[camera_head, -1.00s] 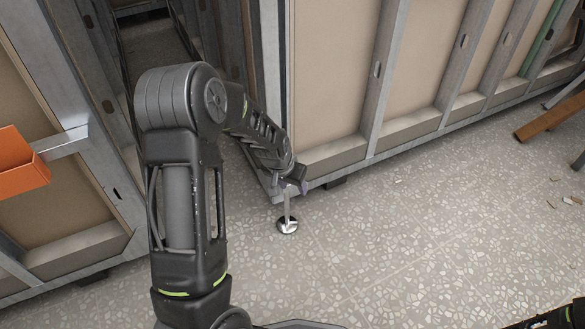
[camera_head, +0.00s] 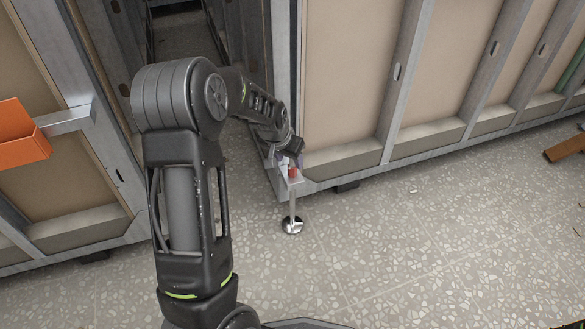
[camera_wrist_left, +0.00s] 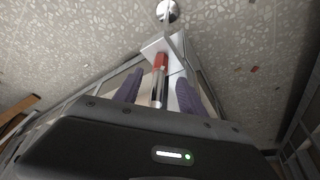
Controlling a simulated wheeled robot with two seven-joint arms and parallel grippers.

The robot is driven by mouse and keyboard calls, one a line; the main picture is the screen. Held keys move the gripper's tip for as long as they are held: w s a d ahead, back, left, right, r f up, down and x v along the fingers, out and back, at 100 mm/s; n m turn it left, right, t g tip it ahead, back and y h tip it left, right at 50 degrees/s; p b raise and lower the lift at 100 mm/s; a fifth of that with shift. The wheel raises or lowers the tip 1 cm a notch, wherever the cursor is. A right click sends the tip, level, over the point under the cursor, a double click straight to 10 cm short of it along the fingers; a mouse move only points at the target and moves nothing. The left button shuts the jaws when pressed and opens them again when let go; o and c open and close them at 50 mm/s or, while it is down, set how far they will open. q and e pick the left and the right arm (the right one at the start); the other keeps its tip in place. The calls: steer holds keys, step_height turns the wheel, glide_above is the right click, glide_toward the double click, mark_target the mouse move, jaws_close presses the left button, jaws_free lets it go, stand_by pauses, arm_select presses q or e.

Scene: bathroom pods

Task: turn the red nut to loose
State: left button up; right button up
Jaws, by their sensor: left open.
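The red nut (camera_head: 293,172) sits at the bottom corner of the metal-framed pod, above a threaded foot rod (camera_head: 292,205) with a round shiny base on the floor. In the left wrist view the red nut (camera_wrist_left: 160,62) lies on a pale bracket plate, with a metal rod running toward me. My left gripper (camera_head: 288,160) is at this corner, just above the nut. In the wrist view its two purple fingers (camera_wrist_left: 158,90) are apart, one on each side of the rod, with the nut just beyond the tips. My right gripper is not in view.
The pod's metal bottom rail (camera_head: 345,179) runs right from the corner. Another framed panel stands at left with an orange box (camera_head: 20,132) on it. A brown plank (camera_head: 565,148) lies far right. The speckled floor is mostly clear.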

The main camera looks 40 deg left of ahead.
mark_target(291, 165)
arm_select(q)
steer(key=b+x, duration=0.2)
steer(key=x, duration=0.2)
steer(key=shift+f, duration=0.4)
steer(key=shift+w+f+b, duration=0.3)
steer(key=shift+w+f, duration=0.1)
steer(key=shift+f, duration=0.2)
steer(key=shift+c, duration=0.3)
jaws_close()
